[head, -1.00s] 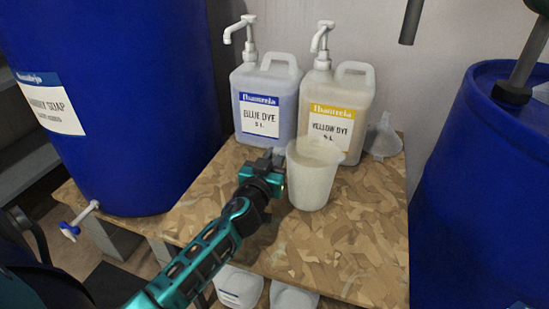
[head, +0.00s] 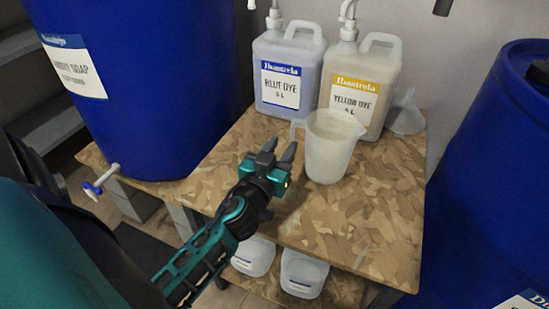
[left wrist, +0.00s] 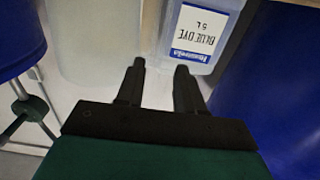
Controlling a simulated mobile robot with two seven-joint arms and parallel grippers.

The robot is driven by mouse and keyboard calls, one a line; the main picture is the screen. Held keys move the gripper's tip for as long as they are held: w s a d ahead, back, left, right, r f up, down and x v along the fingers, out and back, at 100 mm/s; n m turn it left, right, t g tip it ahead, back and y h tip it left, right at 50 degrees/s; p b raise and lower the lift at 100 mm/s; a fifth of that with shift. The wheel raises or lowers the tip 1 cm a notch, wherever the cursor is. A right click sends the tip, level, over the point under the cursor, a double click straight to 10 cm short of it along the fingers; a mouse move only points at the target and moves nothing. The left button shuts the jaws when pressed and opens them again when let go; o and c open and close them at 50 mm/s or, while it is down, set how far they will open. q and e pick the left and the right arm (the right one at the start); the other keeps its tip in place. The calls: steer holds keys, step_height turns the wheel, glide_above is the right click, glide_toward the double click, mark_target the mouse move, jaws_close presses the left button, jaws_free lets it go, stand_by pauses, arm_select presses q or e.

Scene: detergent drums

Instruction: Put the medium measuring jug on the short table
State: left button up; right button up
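The measuring jug (head: 330,148) is translucent white and stands upright on the low wood-chip table (head: 385,230). Its handle is on its left side. No other jug shows for comparing size. My left gripper (head: 280,150) is open and empty, just left of the jug's handle and apart from it. In the left wrist view the two fingers (left wrist: 160,72) are spread with nothing between them. A pale translucent shape at the upper left there looks like the jug (left wrist: 95,40). My right gripper is not in view.
The blue dye can (head: 287,75) and yellow dye can (head: 358,85) stand behind the jug, with a clear funnel (head: 405,116) at right. Large blue drums stand left (head: 140,90) and right (head: 500,180). White containers (head: 303,273) sit below. The table's front is clear.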

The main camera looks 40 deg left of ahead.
arm_select(q)
steer(key=v, duration=0.3)
steer(key=shift+s, duration=0.3)
stand_by(0.4)
